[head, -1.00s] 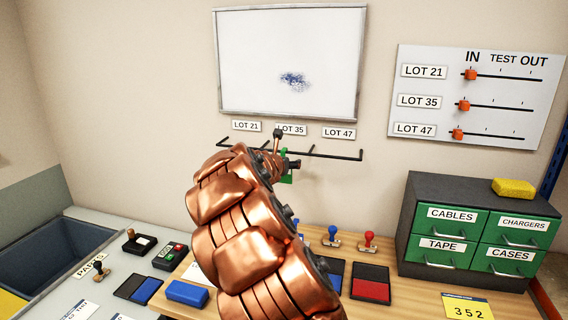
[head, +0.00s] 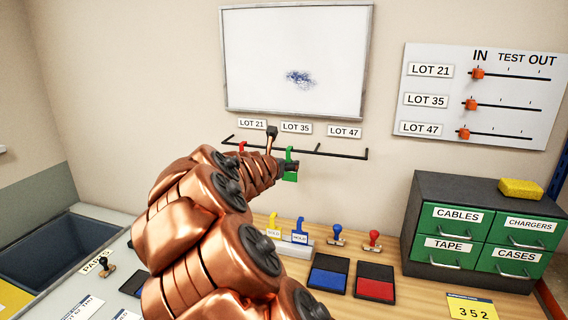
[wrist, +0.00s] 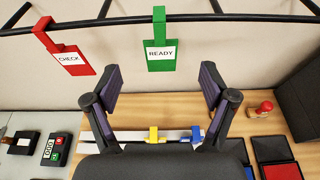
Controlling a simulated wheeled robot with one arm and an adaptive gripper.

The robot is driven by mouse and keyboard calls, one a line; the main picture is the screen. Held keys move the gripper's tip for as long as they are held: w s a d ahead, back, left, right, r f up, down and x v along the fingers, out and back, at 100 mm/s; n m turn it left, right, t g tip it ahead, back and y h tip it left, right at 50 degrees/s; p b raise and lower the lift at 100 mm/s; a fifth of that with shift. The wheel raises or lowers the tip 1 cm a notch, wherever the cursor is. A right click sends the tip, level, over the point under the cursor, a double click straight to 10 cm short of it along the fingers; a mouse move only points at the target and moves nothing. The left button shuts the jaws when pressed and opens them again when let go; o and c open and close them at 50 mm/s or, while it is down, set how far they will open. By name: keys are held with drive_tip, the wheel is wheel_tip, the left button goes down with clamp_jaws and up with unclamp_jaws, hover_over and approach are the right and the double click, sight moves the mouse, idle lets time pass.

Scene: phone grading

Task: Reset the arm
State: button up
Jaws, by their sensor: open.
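My copper arm fills the lower middle of the head view, and its gripper end (head: 288,168) is near the black rail under the lot labels. In the wrist view my gripper (wrist: 161,90) is open, with its two dark fingers spread wide and nothing between them. A green READY tag (wrist: 161,52) hangs on the rail (wrist: 200,18) just beyond the fingertips, apart from them. A red CHECK tag (wrist: 70,58) hangs on the rail to its left. The green tag also shows beside my gripper in the head view (head: 291,175).
A holder with yellow and blue HOLD tags (head: 299,236) stands on the desk below. Blue and red ink pads (head: 375,283), stamps (head: 373,240) and a green drawer cabinet (head: 458,216) are to the right. A whiteboard (head: 297,50) and a slider board (head: 510,110) are on the wall.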

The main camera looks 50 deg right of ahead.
drive_tip(key=shift+v, duration=1.05)
